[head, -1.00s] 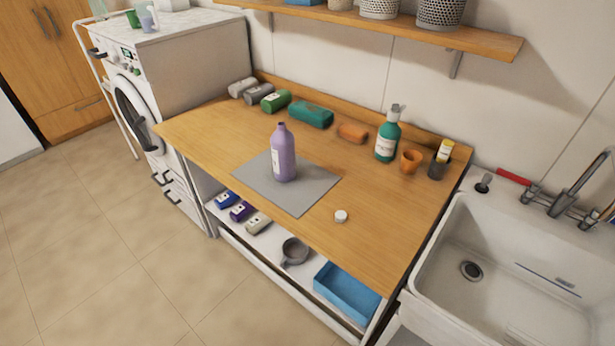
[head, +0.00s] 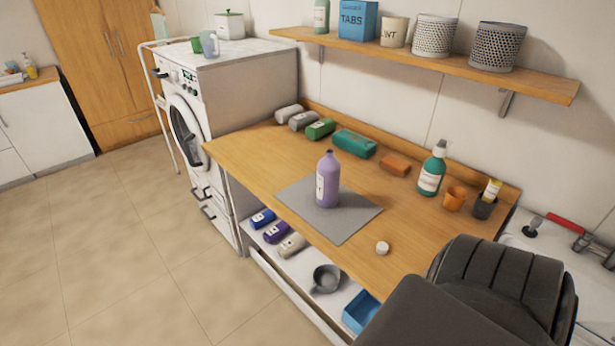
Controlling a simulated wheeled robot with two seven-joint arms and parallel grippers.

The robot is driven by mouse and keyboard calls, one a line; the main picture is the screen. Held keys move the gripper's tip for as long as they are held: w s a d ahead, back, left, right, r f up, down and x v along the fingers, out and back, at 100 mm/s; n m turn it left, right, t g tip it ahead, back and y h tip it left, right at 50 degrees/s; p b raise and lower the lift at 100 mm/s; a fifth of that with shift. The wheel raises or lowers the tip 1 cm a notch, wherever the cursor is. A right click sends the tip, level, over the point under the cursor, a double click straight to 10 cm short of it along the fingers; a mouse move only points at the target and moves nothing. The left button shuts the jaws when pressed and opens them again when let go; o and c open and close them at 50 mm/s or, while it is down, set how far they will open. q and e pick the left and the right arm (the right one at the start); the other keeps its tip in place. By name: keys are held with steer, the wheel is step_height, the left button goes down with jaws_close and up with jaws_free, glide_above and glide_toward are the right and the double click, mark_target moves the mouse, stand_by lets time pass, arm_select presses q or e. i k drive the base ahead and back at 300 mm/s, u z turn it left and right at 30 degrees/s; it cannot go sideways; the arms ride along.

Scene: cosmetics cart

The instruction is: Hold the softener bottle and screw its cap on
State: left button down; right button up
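The softener bottle (head: 328,182) is purple with a pale label and a narrow neck without a cap. It stands upright on a grey mat (head: 346,226) on the wooden counter. The white cap (head: 382,248) lies apart from it on the bare wood, to the right of the mat and near the front edge. A dark link of my own arm fills the lower right of the head view and covers part of the counter and sink. Neither gripper is in view.
Rolled towels (head: 320,129) and a teal pack (head: 354,143) line the back. A shelf (head: 440,60) hangs above. Counter left of the mat is clear.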

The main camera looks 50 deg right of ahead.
mark_target(329, 168)
steer(key=u, duration=0.75)
steer(key=i, duration=0.85)
steer(key=z, duration=3.85)
steer(key=k, duration=0.45)
steer(key=u, duration=0.15)
